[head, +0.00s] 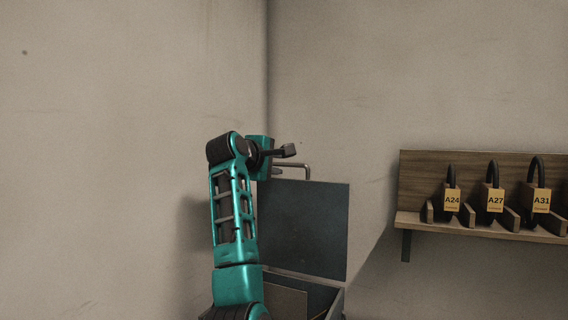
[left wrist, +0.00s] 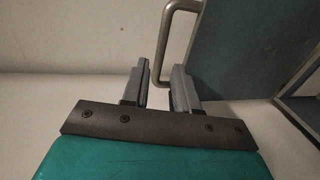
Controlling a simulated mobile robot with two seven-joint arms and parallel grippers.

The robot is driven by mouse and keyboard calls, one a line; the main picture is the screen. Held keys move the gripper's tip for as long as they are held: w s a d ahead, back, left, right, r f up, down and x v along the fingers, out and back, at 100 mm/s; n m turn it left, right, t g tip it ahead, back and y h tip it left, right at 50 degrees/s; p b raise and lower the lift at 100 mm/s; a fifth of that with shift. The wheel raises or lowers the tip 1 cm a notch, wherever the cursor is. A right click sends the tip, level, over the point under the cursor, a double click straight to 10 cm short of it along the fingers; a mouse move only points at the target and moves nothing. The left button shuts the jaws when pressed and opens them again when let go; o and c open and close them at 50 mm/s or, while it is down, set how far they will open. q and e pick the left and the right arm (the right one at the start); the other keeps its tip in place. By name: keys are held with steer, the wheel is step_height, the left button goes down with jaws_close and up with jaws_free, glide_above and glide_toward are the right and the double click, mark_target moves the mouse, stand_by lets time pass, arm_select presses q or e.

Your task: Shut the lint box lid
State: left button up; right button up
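The lint box (head: 290,296) stands low in the corner in the head view, partly hidden by my left arm. Its flat grey lid (head: 310,228) stands open and upright; it also shows in the left wrist view (left wrist: 235,45). A bent metal handle (head: 304,167) sticks up from the lid's top edge. My left gripper (head: 284,161) is at the left end of this handle. In the left wrist view, the fingers (left wrist: 160,72) are apart and the handle (left wrist: 168,45) runs down toward the gap between them. I cannot tell whether they touch it. My right gripper is out of view.
A wooden wall shelf (head: 412,178) is to the right, holding several dark padlock-shaped items with yellow tags, A24 (head: 452,200), A27 (head: 495,200) and A31 (head: 541,200). Bare walls (head: 130,130) meet close behind the box. The space between lid and shelf is clear.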

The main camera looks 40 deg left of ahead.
mark_target(283, 164)
arm_select(q)
steer(key=shift+p+x, duration=0.45)
steer(key=shift+x, duration=2.3)
steer(key=shift+c, duration=0.3)
jaws_close()
